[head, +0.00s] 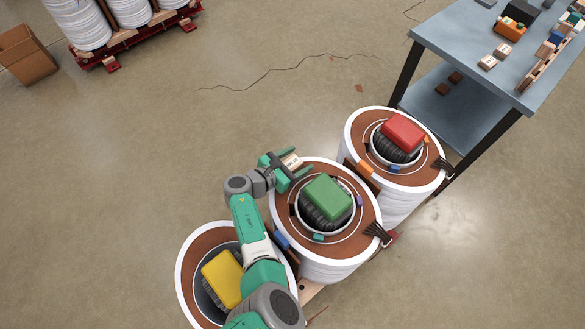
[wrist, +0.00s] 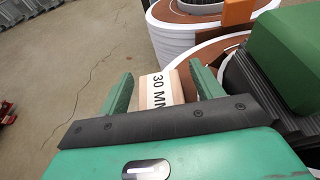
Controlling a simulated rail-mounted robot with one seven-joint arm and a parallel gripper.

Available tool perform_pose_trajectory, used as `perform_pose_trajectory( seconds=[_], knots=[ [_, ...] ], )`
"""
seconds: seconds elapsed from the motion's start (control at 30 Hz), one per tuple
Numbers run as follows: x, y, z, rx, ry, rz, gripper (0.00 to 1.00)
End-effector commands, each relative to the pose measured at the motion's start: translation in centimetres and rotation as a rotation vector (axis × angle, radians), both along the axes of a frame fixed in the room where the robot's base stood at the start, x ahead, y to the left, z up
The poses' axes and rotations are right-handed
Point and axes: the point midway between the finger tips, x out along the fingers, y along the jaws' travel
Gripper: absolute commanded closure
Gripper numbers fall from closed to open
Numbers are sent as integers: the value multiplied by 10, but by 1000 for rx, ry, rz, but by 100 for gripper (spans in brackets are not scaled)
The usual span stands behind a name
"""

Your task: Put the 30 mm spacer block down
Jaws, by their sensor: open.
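The 30 mm spacer block (wrist: 160,91) is a light wood-brown block with a white "30 MM" label. It lies between the two green fingers of my gripper (wrist: 162,88), with a narrow gap showing at each side. In the head view the block (head: 291,160) is at the upper left edge of the middle white-sided drum (head: 334,263), and my open gripper (head: 290,168) is around it. The block's underside is hidden, so I cannot tell what it rests on.
The middle drum holds a green block (head: 327,196) at its centre. A drum with a red block (head: 403,134) stands at upper right, one with a yellow block (head: 222,279) at lower left. An orange piece (head: 366,169) sits between drums. A grey workbench (head: 470,55) stands at upper right.

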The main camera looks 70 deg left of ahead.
Motion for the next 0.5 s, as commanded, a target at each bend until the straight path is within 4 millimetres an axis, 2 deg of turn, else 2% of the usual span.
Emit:
perform_pose_trajectory(
  seconds=[0.23, 0.27, 0.4, 0.5],
  knots=[
    [3, 1, 0, 1, 2, 1, 35],
    [3, 1, 0, 1, 2, 1, 38],
    [3, 1, 0, 1, 1, 1, 66],
    [3, 1, 0, 1, 1, 1, 83]
  ],
)
